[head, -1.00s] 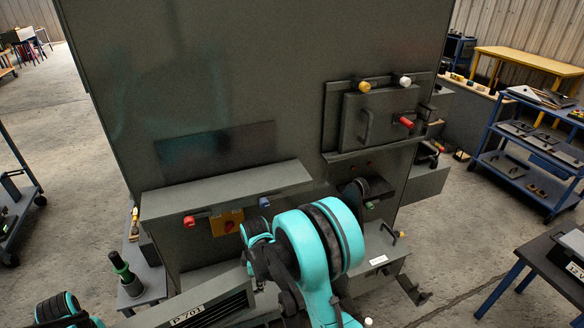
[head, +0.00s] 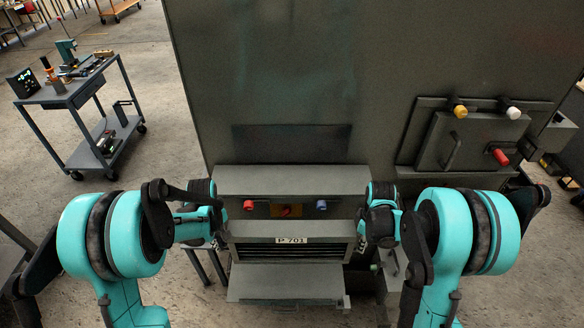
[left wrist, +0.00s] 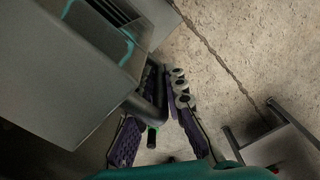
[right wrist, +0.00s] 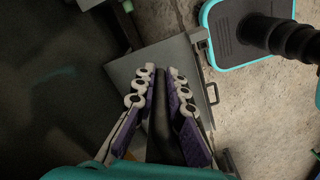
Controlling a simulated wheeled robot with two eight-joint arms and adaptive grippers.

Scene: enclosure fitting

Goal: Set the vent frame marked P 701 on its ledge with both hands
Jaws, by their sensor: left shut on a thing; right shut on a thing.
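The vent frame (head: 255,252), a grey box-like frame with dark slats and a white P 701 label, is level in front of the cabinet in the head view. My left gripper (head: 218,228) is at its left end; the left wrist view shows the fingers (left wrist: 163,82) shut around a dark bar handle. My right gripper (head: 370,232) is at its right end; its fingers (right wrist: 162,78) are shut on a dark bar. A grey flat plate (head: 285,282) shows below the frame, possibly the ledge. I cannot tell whether they touch.
A sloped grey hood (head: 293,180) juts out just above the frame. A red knob (head: 249,205) and a blue knob (head: 321,205) are under it. A panel with coloured knobs (head: 465,140) is at the right of the cabinet. A tool cart (head: 70,95) stands at the left, with clear floor around it.

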